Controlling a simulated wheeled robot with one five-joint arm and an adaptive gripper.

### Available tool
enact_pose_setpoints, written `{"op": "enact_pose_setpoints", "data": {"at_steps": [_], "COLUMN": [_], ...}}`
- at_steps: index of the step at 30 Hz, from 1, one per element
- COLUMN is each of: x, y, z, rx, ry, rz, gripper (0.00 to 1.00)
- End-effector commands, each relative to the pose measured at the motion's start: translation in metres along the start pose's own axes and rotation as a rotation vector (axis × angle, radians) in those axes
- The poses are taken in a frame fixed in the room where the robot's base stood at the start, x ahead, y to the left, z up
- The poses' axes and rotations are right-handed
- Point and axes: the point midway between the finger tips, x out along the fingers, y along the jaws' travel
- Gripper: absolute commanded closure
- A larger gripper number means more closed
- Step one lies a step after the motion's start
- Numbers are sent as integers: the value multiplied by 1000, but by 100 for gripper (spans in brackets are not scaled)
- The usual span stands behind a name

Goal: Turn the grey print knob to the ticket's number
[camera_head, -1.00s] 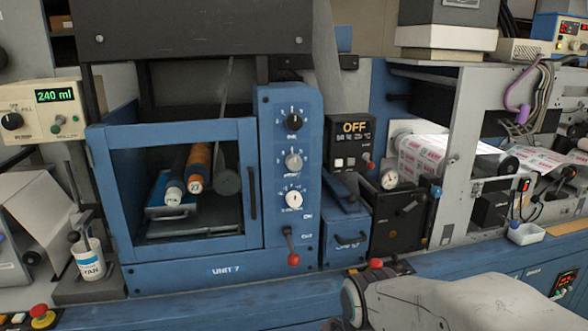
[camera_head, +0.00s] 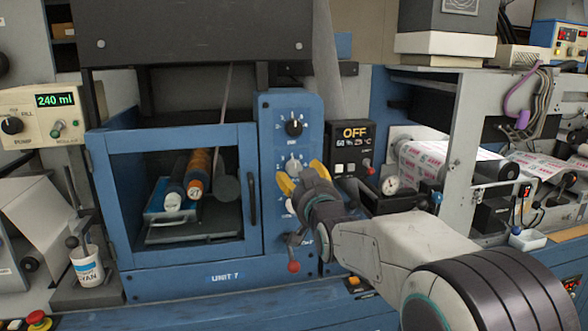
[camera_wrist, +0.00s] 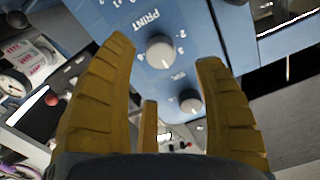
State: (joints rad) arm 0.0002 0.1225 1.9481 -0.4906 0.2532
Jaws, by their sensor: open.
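The grey print knob (camera_head: 293,165) is the middle one of three on the blue unit's front panel, with a pale scale around it. In the wrist view the knob (camera_wrist: 160,50) shows beside the upside-down word PRINT. My gripper (camera_head: 301,175) is in front of the panel at this knob, its yellow fingers open. In the wrist view the fingers stand to either side of the knob, with gaps; no contact shows. I cannot read the knob's setting with certainty. I cannot make out a ticket.
A black-capped knob (camera_head: 293,127) sits above the grey one. The white knob (camera_head: 291,206) below is partly hidden by my gripper. A red-ended lever (camera_head: 293,266) hangs beneath. A black control box (camera_head: 350,148) reading OFF stands to the right, the blue-framed door (camera_head: 245,140) to the left.

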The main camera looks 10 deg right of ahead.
Motion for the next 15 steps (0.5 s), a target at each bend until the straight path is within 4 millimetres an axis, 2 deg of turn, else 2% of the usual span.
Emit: {"op": "enact_pose_setpoints", "data": {"at_steps": [5, 15], "x": [11, 50], "y": [-1, -1], "z": [-4, -4], "rx": [22, 21], "ry": [11, 9], "rz": [-3, -2], "gripper": [38, 38]}}
